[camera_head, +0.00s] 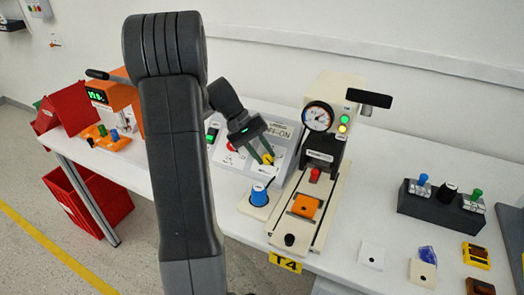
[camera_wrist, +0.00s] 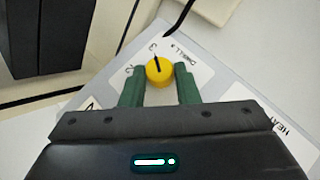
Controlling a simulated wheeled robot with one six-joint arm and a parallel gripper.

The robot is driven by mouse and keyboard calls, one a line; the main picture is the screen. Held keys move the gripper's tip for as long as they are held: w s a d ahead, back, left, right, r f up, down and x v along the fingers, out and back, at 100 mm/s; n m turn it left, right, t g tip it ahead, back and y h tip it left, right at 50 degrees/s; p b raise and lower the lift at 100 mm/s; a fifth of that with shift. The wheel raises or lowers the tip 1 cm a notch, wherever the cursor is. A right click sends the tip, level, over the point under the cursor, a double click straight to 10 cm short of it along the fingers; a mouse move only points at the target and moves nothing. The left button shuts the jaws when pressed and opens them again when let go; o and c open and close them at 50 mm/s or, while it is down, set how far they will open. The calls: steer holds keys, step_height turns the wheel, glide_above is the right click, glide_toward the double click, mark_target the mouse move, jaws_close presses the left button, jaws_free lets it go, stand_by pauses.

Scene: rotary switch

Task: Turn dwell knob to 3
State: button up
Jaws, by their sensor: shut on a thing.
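The dwell knob is yellow with a black pointer line and sits on a pale sloped panel (camera_head: 284,133). In the wrist view the knob (camera_wrist: 159,74) is between the green fingers of my gripper (camera_wrist: 159,86), which is shut on it. The pointer line runs up toward the mark that looks like 3, with a 2 to its left and the printed word DWELL to its right. In the head view my gripper (camera_head: 262,152) reaches down to the panel, and the yellow knob (camera_head: 268,158) shows at its fingertips.
A press-like machine (camera_head: 316,165) with a gauge and a black handle stands just right of the panel. A blue knob (camera_head: 259,195) on a pale base is in front. A dark block with knobs (camera_head: 440,207) is farther right. An orange device (camera_head: 118,97) stands left.

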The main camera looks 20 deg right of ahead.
stand_by(0.3)
steer(key=o, duration=1)
steer(key=shift+r, duration=0.1)
steer(key=p+v, duration=0.1)
steer(key=v, duration=1.2)
steer(key=shift+w+a+r, duration=0.15)
steer(key=shift+w+r, duration=0.05)
steer(key=shift+w, duration=0.05)
steer(key=shift+f, duration=0.1)
steer(key=b+x, duration=0.1)
steer(key=x, duration=1.2)
steer(key=shift+s+f, duration=0.25)
steer(key=shift+f, duration=0.05)
